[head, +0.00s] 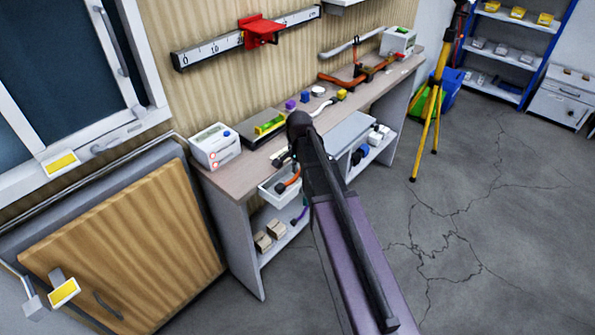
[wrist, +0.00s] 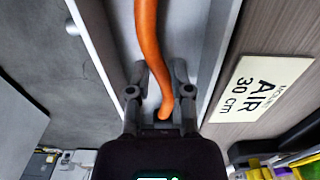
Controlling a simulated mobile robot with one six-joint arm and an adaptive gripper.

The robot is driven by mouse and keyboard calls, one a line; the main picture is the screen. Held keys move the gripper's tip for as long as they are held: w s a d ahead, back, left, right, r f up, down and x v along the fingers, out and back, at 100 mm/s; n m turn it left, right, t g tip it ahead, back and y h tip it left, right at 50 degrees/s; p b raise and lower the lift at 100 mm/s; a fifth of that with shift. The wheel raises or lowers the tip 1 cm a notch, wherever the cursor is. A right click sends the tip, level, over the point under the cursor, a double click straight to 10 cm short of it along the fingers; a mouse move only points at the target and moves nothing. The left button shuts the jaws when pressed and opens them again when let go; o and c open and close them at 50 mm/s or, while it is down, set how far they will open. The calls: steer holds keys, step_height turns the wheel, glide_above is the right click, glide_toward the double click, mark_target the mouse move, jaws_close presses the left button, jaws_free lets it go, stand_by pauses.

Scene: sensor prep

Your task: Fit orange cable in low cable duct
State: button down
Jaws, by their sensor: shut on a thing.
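The orange cable (wrist: 149,40) runs down the wrist view between the two fingers of my gripper (wrist: 163,75), which is shut on it. One end of the cable shows near the gripper's palm. Behind it lies a pale channel, apparently the low cable duct (wrist: 203,55). I cannot tell whether the cable is inside it or in front. In the head view the orange cable (head: 291,182) shows at the bench front beside a white trough (head: 268,194), apparently the same duct. My gripper (head: 283,160) is there, mostly hidden by my arm.
The bench top (head: 238,174) carries a white device (head: 215,146), small coloured blocks and another orange cable run (head: 340,80). Boxes (head: 270,234) stand on the shelf below. A label (wrist: 262,87) lies beside the channel. A yellow tripod (head: 433,110) stands right; the floor in front is clear.

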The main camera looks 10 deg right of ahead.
steer(key=shift+f+b, duration=0.3)
steer(key=shift+f, duration=0.05)
stand_by(0.4)
steer(key=shift+c, duration=2.3)
jaws_free()
steer(key=o, duration=0.3)
steer(key=shift+o, duration=0.2)
steer(key=shift+r, duration=0.15)
steer(key=shift+o, duration=0.6)
steer(key=shift+w+r+p, duration=0.1)
steer(key=shift+r+p, duration=0.6)
steer(key=shift+p, duration=0.15)
steer(key=shift+r+p, duration=2.7)
